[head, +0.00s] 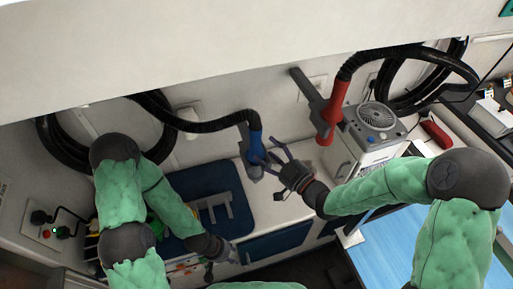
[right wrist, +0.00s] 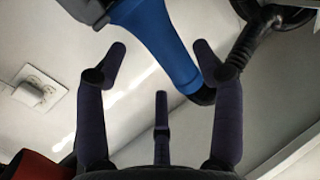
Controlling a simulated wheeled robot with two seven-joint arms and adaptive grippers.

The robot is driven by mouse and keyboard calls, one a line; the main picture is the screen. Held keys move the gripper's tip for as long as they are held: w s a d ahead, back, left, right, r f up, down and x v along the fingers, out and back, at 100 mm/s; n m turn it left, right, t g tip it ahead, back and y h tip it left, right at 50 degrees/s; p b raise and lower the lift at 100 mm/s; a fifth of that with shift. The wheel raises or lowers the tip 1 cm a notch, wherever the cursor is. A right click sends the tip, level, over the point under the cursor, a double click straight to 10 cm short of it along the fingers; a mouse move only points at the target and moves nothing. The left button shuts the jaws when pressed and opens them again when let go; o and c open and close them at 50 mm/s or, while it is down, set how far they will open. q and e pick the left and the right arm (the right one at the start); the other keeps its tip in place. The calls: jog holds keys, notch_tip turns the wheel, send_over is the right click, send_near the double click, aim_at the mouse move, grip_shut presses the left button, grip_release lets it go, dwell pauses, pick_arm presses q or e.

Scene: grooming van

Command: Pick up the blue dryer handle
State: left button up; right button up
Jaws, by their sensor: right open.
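The blue dryer handle (head: 254,145) hangs on a ribbed black hose against the light wall, with its grey nozzle end pointing down. My right gripper (head: 270,157) is open beside and partly over its lower part, fingers spread. In the right wrist view, the blue handle (right wrist: 162,42) slants across the top, in the gap between the fingertips of my open right gripper (right wrist: 160,55). The fingers do not look closed on it, and I cannot tell whether they touch it. My left gripper (head: 218,263) is low at left centre, away from the handle; its finger opening is unclear.
A red dryer handle (head: 332,117) on another black hose hangs to the right, beside a white fan unit (head: 352,139). A dark blue tray with a grey rack (head: 213,207) lies left of centre. A light blue table (head: 395,245) is at lower right. A wall outlet (right wrist: 36,88) shows at left.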

aim_at(258, 141)
jog(key=shift+x, duration=3)
jog(key=shift+w+d+f, duration=0.1)
jog(key=c, duration=1.1)
